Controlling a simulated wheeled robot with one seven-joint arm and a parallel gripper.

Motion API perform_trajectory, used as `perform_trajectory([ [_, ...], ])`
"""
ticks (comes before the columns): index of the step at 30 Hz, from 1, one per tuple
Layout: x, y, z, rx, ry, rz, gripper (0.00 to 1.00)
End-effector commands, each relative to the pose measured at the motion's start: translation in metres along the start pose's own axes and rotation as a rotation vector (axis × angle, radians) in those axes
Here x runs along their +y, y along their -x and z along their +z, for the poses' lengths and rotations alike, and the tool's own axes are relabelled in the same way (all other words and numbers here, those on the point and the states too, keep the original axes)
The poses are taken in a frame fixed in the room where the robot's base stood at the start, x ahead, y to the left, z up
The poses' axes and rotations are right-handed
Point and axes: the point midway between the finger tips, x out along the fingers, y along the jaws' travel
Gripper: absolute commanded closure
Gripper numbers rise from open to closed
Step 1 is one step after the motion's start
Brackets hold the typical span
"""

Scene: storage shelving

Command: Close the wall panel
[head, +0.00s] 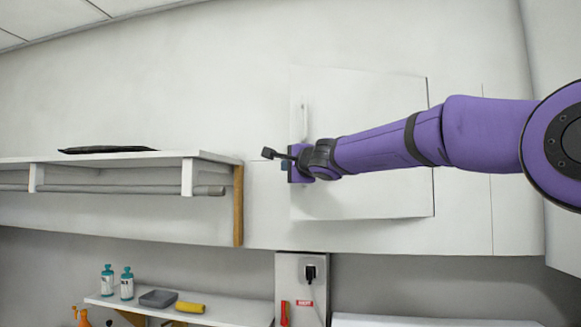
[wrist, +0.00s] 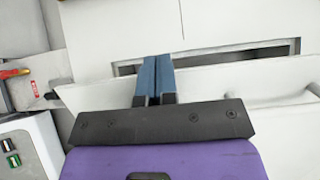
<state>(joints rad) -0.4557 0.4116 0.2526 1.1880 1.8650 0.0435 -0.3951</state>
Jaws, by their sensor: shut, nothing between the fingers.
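The wall panel (head: 375,120) is a flat white square door on the white wall, with a pale vertical handle (head: 303,118) near its left edge. In the wrist view the panel (wrist: 215,82) stands out from the wall at an angle, and a dark gap (wrist: 225,58) shows behind it. My gripper (head: 287,165) is at the panel's left edge, below the handle. In the wrist view its two blue fingers (wrist: 155,75) are shut together with nothing between them, crossing the panel's edge by the gap. I cannot tell whether they touch the panel.
A white shelf (head: 215,156) with a wooden end post (head: 238,205) and a dark flat item (head: 108,149) is left of the panel. Below are an outlet box (head: 302,268) and a lower shelf (head: 235,308) with bottles (head: 127,284). Wall right of the panel is bare.

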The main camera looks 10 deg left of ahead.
Motion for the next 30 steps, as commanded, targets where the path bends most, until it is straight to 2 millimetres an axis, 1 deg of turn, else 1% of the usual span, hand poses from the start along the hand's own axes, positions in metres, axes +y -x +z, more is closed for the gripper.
perform_trajectory([
  [13, 0.000, -0.023, -0.006, 0.088, 0.001, 0.000, 1.00],
  [24, 0.000, -0.050, -0.018, 0.211, -0.001, -0.001, 1.00],
  [30, 0.000, -0.059, -0.022, 0.259, 0.000, -0.001, 1.00],
])
